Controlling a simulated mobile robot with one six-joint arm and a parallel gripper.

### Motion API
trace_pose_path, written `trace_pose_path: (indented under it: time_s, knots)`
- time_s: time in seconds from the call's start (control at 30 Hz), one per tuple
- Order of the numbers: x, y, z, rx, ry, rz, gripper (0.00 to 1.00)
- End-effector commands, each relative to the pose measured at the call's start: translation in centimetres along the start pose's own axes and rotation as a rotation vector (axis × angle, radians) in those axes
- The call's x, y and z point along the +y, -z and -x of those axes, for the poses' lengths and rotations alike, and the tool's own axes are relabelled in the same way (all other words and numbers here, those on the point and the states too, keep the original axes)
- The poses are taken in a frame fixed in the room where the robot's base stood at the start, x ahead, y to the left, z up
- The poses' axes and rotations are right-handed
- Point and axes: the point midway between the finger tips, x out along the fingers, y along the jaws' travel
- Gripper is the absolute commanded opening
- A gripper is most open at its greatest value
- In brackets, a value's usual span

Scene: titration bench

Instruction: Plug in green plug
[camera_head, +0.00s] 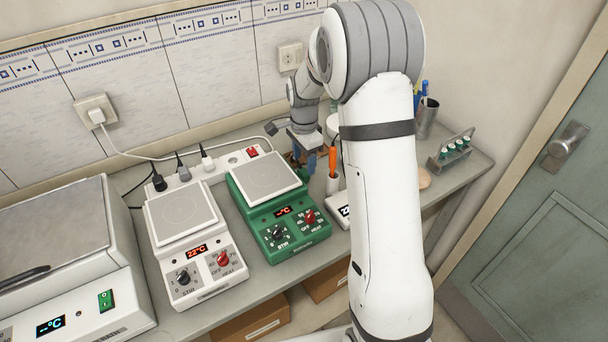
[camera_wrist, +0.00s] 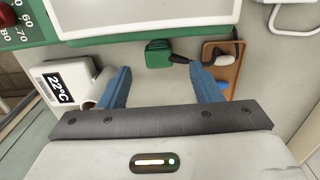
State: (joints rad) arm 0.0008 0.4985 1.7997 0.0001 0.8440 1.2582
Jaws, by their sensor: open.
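A green plug (camera_wrist: 159,53) with a dark lead lies on the bench in the wrist view, beside the green hotplate stirrer (camera_wrist: 22,28). My gripper (camera_wrist: 163,80) is open, and its two blue fingers point toward the plug from either side. The plug is apart from both fingers. In the head view my gripper (camera_head: 308,162) hangs low over the bench behind the green stirrer (camera_head: 285,220), and the plug cannot be made out clearly. A white power strip (camera_head: 222,166) with a red switch runs along the back, holding black, grey and white plugs.
A white thermometer box (camera_wrist: 68,82) stands left of my fingers in the wrist view. A brown tray (camera_wrist: 236,66) holding a dark piece lies right. A white stirrer (camera_head: 190,250) and an orange-handled screwdriver (camera_head: 333,160) show in the head view.

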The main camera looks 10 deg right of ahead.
Motion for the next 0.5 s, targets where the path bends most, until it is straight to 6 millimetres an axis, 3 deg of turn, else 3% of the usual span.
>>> trace_pose_path:
  time_s: [0.27, 0.5]
  knots:
    - [0.0, -0.1, -0.2, 0.0, 0.0, 0.001, 0.58]
    - [0.0, -0.2, -3.4, -0.001, -0.003, 0.002, 0.58]
